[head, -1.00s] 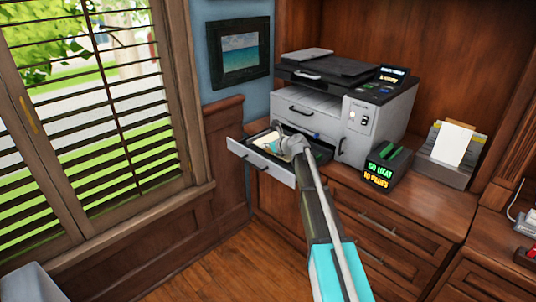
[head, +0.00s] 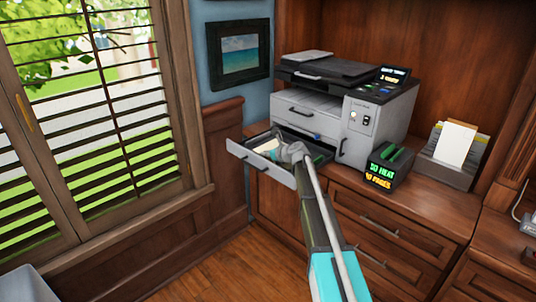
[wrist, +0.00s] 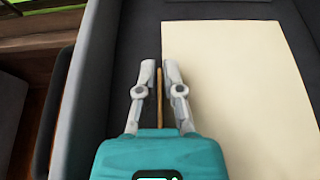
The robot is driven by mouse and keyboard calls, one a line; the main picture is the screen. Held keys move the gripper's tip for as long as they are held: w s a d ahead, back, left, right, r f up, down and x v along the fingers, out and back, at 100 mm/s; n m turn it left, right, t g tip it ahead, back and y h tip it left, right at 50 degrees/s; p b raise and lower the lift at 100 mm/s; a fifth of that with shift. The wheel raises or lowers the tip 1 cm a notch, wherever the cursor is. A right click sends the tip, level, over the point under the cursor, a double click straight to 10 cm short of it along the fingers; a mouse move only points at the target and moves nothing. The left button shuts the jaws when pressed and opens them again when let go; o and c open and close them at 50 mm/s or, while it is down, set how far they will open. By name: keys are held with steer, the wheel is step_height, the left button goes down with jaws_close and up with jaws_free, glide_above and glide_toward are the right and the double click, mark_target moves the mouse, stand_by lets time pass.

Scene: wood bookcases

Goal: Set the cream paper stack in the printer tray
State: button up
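The cream paper stack (wrist: 235,80) lies flat in the dark inside of the pulled-out printer tray (head: 262,170). In the head view the stack (head: 267,146) shows at the tray's left, partly hidden by my gripper (head: 292,152). In the wrist view my gripper (wrist: 159,72) is over the stack's left edge, its fingers only a small gap apart. A thin tan strip (wrist: 159,100) shows between them; I cannot tell if they press on it. The right finger overlaps the cream sheet; the left one is over dark tray.
The grey printer (head: 350,115) stands on the wood cabinet (head: 420,195). A dark box with lit lettering (head: 383,170) and a paper holder (head: 445,172) are to its right. A framed picture (head: 240,55) hangs on the wall and a slatted window is at left. The floor below the tray is clear.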

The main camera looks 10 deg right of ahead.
steer(key=o, duration=0.3)
steer(key=shift+r, duration=0.2)
steer(key=p+v, duration=0.4)
steer(key=v, duration=0.6)
steer(key=shift+s+d, duration=0.15)
steer(key=shift+s, duration=0.1)
steer(key=shift+s+d+r+p, duration=0.25)
steer(key=shift+s+d+p, duration=0.15)
steer(key=shift+s+p, duration=0.1)
